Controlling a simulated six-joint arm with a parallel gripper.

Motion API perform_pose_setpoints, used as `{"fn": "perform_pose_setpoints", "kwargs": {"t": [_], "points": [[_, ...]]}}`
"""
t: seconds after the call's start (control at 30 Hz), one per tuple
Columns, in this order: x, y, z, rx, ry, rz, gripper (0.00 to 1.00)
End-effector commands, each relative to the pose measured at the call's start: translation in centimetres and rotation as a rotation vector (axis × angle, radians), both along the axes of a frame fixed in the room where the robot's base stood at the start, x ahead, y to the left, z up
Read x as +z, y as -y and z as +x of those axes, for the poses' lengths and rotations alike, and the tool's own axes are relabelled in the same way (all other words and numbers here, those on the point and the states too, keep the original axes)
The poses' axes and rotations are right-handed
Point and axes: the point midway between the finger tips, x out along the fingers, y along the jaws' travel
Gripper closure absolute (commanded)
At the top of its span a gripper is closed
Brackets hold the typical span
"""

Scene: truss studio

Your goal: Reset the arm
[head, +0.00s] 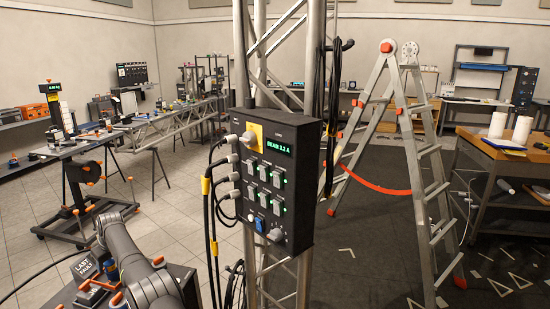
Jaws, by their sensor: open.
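My dark grey arm rises from the lower left of the head view. A black control box (285,180) is fixed to the truss in the middle, well to the right of my gripper. It has a green-lit display, rows of switches with green lights, a yellow plate with a round knob, and grey plugs in its left side.
Cables (207,220) hang left of the box beside the metal truss (262,70). A stepladder (400,150) stands right of it, with a red strap (375,187). A wooden bench (500,155) is at the right. A box labelled "LAST VAULT" (85,268) sits lower left.

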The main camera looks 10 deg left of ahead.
Motion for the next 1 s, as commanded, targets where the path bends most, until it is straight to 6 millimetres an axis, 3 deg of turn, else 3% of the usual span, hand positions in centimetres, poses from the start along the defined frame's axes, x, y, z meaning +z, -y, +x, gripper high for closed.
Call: {"fn": "perform_pose_setpoints", "kwargs": {"t": [0.17, 0.63, 1.0], "points": [[3.2, 0.0, 0.0, 0.000, 0.004, 0.005, 0.44], [10.6, 4.0, 4.2, -0.145, 0.002, 0.003, 0.44], [13.7, 7.1, 5.3, -0.225, 0.001, 0.002, 0.44]]}}
